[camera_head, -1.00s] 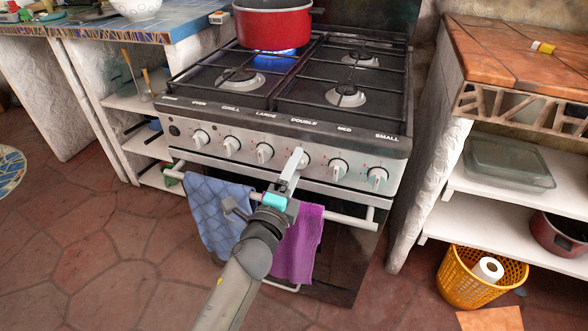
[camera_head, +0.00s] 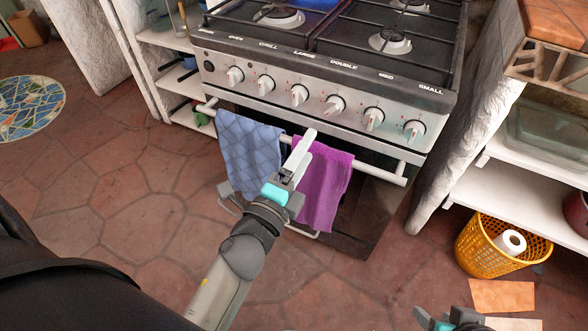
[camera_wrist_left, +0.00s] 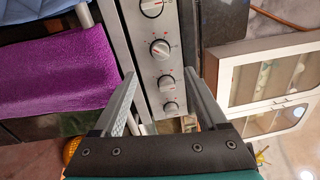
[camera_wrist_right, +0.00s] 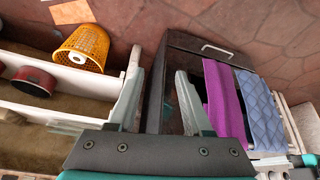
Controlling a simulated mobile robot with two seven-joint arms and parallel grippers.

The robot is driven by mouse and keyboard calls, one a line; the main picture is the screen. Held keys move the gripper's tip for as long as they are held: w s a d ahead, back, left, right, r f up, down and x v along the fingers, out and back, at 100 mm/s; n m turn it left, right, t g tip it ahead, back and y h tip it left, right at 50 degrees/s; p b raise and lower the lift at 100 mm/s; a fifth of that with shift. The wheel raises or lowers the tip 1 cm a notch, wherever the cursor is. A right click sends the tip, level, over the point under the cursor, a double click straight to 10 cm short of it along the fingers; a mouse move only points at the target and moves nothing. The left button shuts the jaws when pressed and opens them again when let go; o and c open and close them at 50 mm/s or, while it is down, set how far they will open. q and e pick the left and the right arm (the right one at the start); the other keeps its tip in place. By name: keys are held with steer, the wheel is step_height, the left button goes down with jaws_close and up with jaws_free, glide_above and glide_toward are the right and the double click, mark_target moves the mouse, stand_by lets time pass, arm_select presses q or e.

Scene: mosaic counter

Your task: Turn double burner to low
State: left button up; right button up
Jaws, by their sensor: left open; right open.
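The stove's double-burner knob (camera_head: 334,105) is the white dial below the DOUBLE label (camera_head: 344,64), between the LARGE and MED knobs. It also shows in the left wrist view (camera_wrist_left: 160,48); its exact setting is too small to read. My left gripper (camera_head: 268,160) is open and empty, in front of the stove, with one fingertip below the knob row in the head view. In the left wrist view its spread fingers (camera_wrist_left: 160,73) frame the control panel, apart from the knobs. My right gripper (camera_head: 444,322) is open and empty, low at the bottom edge, partly cut off.
The oven rail (camera_head: 385,174) carries a blue towel (camera_head: 250,150) and a purple towel (camera_head: 325,190) below the knobs. White shelves (camera_head: 500,190) and a yellow basket (camera_head: 480,250) stand to the right. Open tiled floor (camera_head: 130,190) lies left.

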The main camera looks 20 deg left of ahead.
arm_select(q)
steer(key=shift+s+a+f+b, duration=0.15)
steer(key=shift+s+b, duration=0.2)
steer(key=shift+s, duration=1.75)
arm_select(e)
steer(key=shift+w+a+f+t+y, duration=0.2)
steer(key=shift+w+a+f+t, duration=0.05)
steer(key=shift+w+a+t, duration=0.25)
steer(key=shift+w+a+f+t+y, duration=0.2)
steer(key=shift+w+a+f+t, duration=0.15)
steer(key=shift+a, duration=0.25)
steer(key=shift+r, duration=0.1)
